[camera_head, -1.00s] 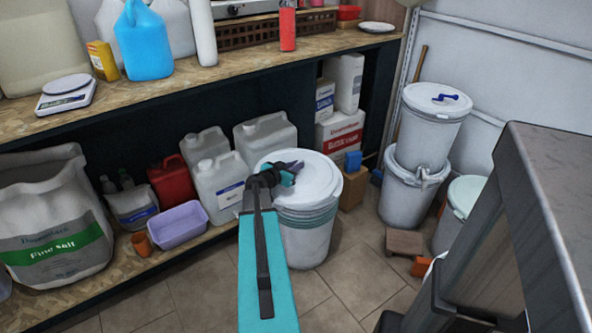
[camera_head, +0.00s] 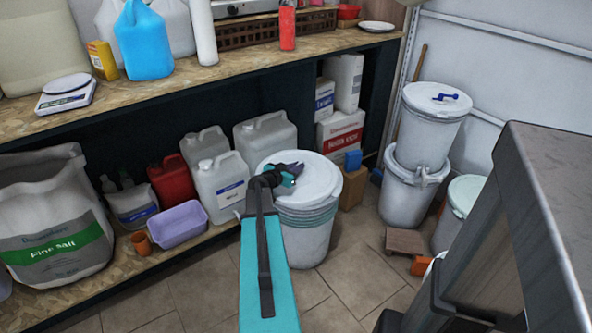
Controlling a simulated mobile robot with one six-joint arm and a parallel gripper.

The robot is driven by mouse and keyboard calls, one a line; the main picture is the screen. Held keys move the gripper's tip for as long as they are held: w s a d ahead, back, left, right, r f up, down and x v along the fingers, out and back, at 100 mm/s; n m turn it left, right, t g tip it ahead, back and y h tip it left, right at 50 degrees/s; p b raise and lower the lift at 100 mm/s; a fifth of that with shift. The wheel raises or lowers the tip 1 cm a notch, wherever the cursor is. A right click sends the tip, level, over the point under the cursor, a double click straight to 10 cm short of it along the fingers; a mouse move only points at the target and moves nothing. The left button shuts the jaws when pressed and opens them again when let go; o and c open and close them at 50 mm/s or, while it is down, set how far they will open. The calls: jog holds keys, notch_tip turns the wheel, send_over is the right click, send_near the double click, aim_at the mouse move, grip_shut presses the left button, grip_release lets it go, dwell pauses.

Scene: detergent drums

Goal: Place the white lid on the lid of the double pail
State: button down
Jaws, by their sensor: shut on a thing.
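A white lid (camera_head: 318,178) sits on top of, or just over, a white pail (camera_head: 304,238) with greenish bands, in the middle of the view. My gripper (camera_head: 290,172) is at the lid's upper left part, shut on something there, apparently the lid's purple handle. The arm hides the lid's left edge and part of the pail. I cannot tell whether the lid rests on the pail or is held above it. The double pail (camera_head: 418,150) is two stacked white pails at the right, with a white lid and a blue handle on top (camera_head: 444,97).
A low shelf with canisters (camera_head: 222,185), a lilac tub (camera_head: 178,224) and a salt sack (camera_head: 50,225) lies to the left. A dark cabinet (camera_head: 545,220) blocks the right foreground. A wooden block (camera_head: 405,241) lies on the floor before the double pail.

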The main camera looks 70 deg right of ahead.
jog(key=shift+f, duration=0.4)
jog(key=c, duration=1.8)
grip_release()
notch_tip(320, 180, up, 3)
send_over(280, 189)
jog(key=shift+d+r+b, duration=0.2)
jog(key=shift+d+b, duration=0.05)
jog(key=shift+b, duration=0.05)
jog(key=shift+a, duration=0.2)
jog(key=shift+r, duration=0.1)
